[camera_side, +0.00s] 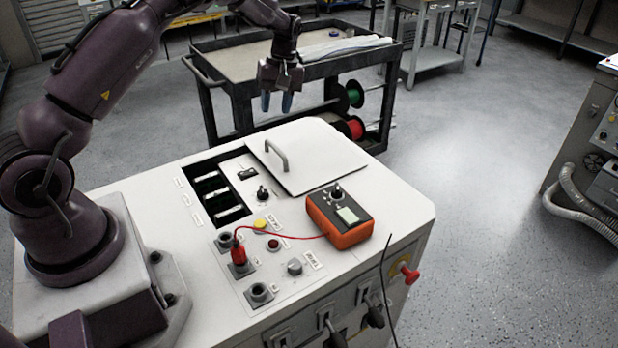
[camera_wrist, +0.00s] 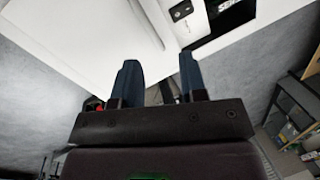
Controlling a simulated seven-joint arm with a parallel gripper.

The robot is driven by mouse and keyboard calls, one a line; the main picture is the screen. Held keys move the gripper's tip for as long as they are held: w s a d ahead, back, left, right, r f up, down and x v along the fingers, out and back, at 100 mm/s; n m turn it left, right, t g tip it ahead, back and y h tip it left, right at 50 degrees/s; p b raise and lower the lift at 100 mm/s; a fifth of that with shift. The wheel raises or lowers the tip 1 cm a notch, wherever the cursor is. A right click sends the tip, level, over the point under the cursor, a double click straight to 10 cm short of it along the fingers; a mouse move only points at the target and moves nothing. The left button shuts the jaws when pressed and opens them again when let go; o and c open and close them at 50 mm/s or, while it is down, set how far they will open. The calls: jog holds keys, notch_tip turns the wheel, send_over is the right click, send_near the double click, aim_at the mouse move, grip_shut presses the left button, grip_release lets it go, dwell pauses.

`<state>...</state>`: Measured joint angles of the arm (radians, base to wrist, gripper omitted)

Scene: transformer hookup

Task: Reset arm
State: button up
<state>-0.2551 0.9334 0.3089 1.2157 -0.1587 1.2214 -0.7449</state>
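My gripper (camera_side: 276,102) hangs in the air above the far edge of the white cabinet, in front of the black cart. Its two blue fingers point down, stand apart and hold nothing; they also show spread in the wrist view (camera_wrist: 160,85). The white cabinet (camera_side: 405,205) stands below with its panel. An orange meter (camera_side: 341,217) sits on the cabinet top. A red plug (camera_side: 238,252) stands upright at a socket on the panel, with a red lead (camera_side: 300,238) running to the meter.
A white lid with a handle (camera_side: 278,155) lies on the cabinet, beside an open bay with several slots (camera_side: 212,190). A second socket (camera_side: 259,292) looks empty. A black lead (camera_side: 384,285) hangs over the front edge near a red knob (camera_side: 409,274). The black cart (camera_side: 225,85) stands behind.

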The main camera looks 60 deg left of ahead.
jog(key=s+d+r+m+t, duration=0.8)
jog(key=s+d+r+m, duration=0.6)
jog(key=s+d+r, duration=0.6)
jog(key=shift+s+d+m, duration=0.3)
jog(key=shift+s+d, duration=0.6)
jog(key=shift+s, duration=1.2)
